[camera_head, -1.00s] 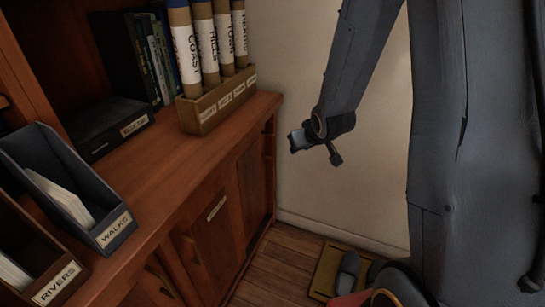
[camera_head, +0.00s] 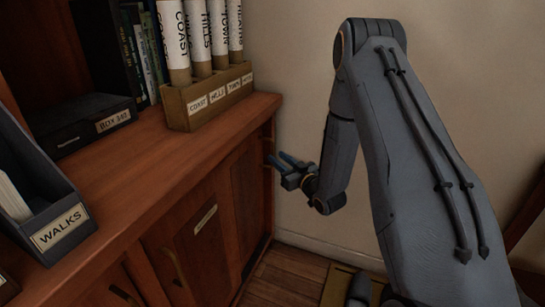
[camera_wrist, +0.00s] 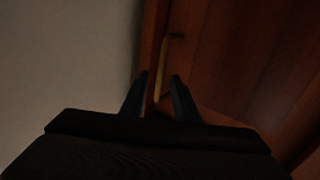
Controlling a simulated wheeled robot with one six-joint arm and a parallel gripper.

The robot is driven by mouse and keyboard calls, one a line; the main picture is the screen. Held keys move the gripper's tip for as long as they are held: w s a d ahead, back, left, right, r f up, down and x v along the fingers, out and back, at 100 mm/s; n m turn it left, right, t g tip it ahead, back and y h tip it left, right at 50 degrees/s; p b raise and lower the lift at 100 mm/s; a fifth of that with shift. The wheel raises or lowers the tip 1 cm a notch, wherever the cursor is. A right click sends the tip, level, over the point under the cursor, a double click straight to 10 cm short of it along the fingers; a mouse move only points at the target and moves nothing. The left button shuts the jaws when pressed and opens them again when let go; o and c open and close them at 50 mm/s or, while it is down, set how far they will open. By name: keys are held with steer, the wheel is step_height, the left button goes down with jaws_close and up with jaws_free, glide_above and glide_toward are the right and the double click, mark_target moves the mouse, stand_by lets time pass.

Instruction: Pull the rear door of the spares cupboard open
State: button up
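The spares cupboard is the wooden cabinet (camera_head: 160,185) along the left, under a wooden top. Its rear door (camera_head: 247,195) is at the far end, near the wall, and looks shut. In the wrist view, a slim brass-coloured upright handle (camera_wrist: 162,65) stands on the dark wood close to the wall side. My gripper (camera_head: 275,160) is beside the far end of the cupboard front. In the wrist view, my gripper (camera_wrist: 158,77) is open, with the handle lined up in the gap between its fingers. I cannot tell whether the fingertips reach around it.
A labelled panel (camera_head: 205,220) and another handle (camera_head: 178,266) are nearer on the cupboard front. A box of map tubes (camera_head: 208,105), a black box (camera_head: 85,125) and a WALKS file (camera_head: 45,205) stand on top. The pale wall (camera_head: 300,100) is close behind my gripper.

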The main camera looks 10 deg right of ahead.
mark_target(273, 154)
steer(key=shift+b+x, duration=0.3)
steer(key=shift+x, duration=1.9)
steer(key=shift+c, duration=0.3)
jaws_close()
